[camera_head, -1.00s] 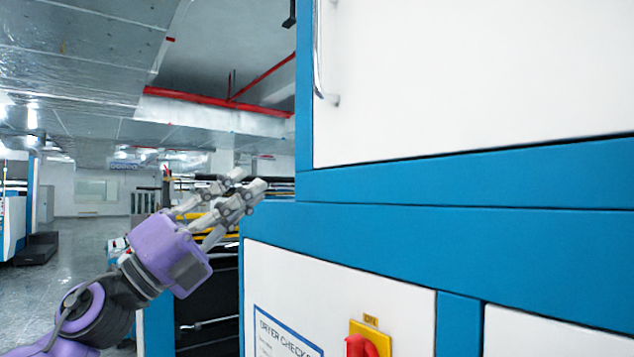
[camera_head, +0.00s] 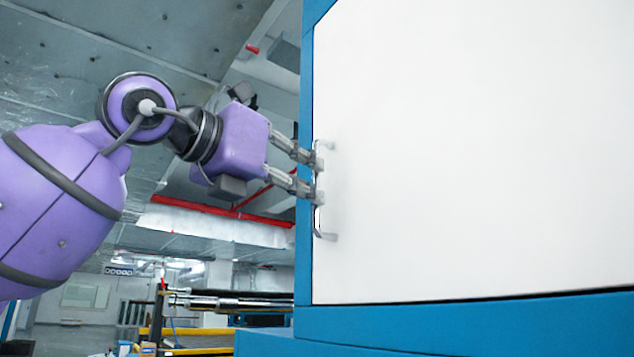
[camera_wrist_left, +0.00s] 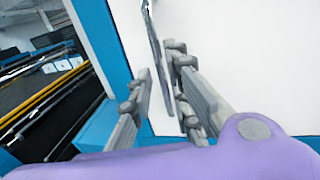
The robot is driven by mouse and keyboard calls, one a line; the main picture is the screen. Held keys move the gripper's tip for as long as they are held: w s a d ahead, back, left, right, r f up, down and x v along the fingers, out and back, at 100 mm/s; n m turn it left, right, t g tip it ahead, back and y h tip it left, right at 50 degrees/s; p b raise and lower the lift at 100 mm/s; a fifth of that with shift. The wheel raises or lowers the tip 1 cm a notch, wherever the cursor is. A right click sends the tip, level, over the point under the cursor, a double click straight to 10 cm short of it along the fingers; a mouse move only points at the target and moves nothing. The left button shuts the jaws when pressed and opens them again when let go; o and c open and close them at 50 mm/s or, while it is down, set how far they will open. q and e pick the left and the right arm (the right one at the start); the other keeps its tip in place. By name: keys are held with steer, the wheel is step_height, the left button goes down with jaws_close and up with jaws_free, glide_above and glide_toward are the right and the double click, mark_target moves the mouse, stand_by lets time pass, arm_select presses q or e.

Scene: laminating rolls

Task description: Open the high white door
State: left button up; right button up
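The high white door (camera_head: 470,150) fills the right of the head view and looks closed in its blue frame. A slim metal handle (camera_head: 319,217) stands upright along the door's left edge. My left gripper (camera_head: 315,172) reaches it from the left, its fingertips one above the other over the handle's middle. In the left wrist view the handle (camera_wrist_left: 154,45) runs down between the two spread fingers of the gripper (camera_wrist_left: 160,66). Gaps show beside the handle, so the fingers do not look closed on it. My right gripper is not in view.
The blue machine frame (camera_head: 450,317) borders the door below and at its left. Yellow rails and dark rollers (camera_head: 235,300) lie to the left, lower down. Red pipes (camera_head: 215,208) run under the ceiling behind my arm.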

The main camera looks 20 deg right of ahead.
mark_target(314, 183)
arm_select(q)
steer(key=shift+x, duration=1.5)
steer(key=shift+c, duration=0.5)
jaws_close()
